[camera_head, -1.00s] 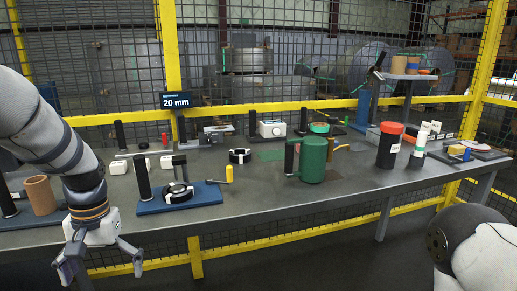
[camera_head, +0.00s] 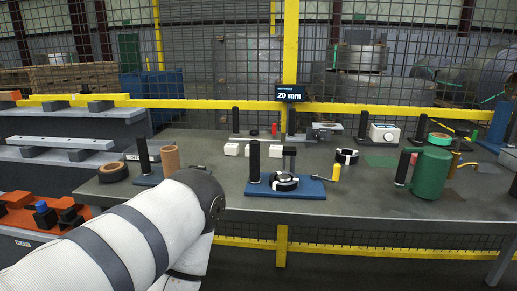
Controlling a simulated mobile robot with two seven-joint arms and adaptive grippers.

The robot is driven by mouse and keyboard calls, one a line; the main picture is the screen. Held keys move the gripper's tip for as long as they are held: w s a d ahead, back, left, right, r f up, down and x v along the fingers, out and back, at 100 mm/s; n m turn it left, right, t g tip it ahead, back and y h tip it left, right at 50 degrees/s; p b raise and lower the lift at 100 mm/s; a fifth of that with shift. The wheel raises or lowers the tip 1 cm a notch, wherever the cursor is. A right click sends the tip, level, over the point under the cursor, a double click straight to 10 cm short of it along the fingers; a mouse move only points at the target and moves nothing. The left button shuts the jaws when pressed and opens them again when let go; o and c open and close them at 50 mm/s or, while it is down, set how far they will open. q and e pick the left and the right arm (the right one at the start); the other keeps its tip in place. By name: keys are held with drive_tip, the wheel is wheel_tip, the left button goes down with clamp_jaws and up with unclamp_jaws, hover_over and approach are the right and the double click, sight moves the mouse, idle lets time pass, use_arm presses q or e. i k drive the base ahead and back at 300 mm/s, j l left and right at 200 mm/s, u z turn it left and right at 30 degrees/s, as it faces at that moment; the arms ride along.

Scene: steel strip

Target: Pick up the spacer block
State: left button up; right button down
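Small white blocks lie on the grey table near its middle, one left (camera_head: 231,149) and one right (camera_head: 274,155) of a black post; I cannot tell for sure which piece is the spacer block. A blue base plate (camera_head: 312,189) with a black ring-shaped part (camera_head: 284,181) stands just in front of them. My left arm crosses the lower left of the head view, and its gripper is not visible. My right gripper is not in view either.
A display reading 20 mm (camera_head: 289,93) stands at the back by the yellow fence. A green cylinder (camera_head: 431,176) stands right and a brown cylinder (camera_head: 170,160) left. A stepped grey rack (camera_head: 50,160) and an orange unit (camera_head: 30,222) are at far left.

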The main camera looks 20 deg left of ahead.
sight(230, 149)
drive_tip(key=j+z, duration=0.1)
drive_tip(key=j, duration=0.35)
drive_tip(key=j+z, duration=0.1)
drive_tip(key=j, duration=0.35)
drive_tip(key=k+j+z, duration=0.1)
drive_tip(key=j, duration=0.35)
drive_tip(key=k+j+z, duration=0.1)
drive_tip(key=j, duration=0.3)
drive_tip(key=k+j+z, duration=0.1)
drive_tip(key=j, duration=0.35)
drive_tip(key=k+j+z, duration=0.1)
drive_tip(key=j, duration=0.3)
drive_tip(key=k+j+z, duration=0.15)
drive_tip(key=j, duration=0.3)
